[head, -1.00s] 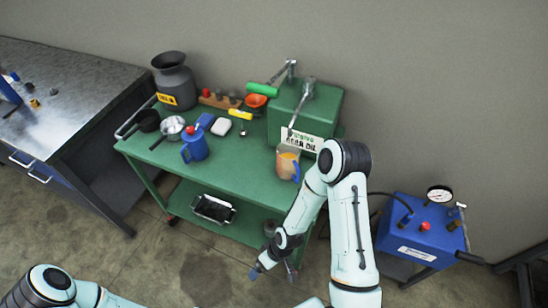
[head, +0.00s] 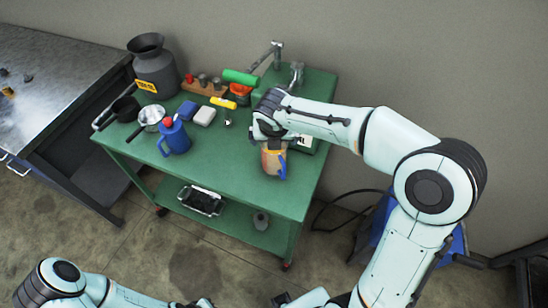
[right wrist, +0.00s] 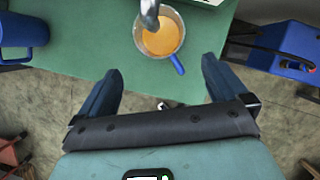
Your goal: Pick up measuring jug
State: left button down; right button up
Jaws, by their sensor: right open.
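The measuring jug (head: 272,160) stands on the green cart top, with orange liquid inside and a blue handle at its right side. In the right wrist view the jug (right wrist: 163,38) is ahead of the fingers, below a grey metal spout (right wrist: 149,12) that covers part of its mouth. My right gripper (right wrist: 161,66) is open and empty, with its two dark blue fingers spread either side of the jug's line and short of it. My left gripper is not clearly visible; only left arm parts show at the bottom left.
A green oil box (head: 314,84) stands behind the jug, partly hidden by my right arm. The cart's front middle is clear.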

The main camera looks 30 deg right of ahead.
send_near(277, 161)
jog(key=w+d+f, duration=0.2)
jog(key=w+f, duration=0.3)
jog(key=w, duration=0.1)
pick_arm(q)
jog(key=shift+s+f+b, duration=0.4)
jog(key=shift+s+f, duration=0.1)
jog(key=shift+f, duration=0.15)
pick_arm(e)
jog(key=shift+s+a+r, duration=0.1)
jog(key=shift+s+r, duration=0.05)
jog(key=shift+s, duration=0.1)
jog(key=c, duration=1.8)
jog(key=shift+r, duration=0.15)
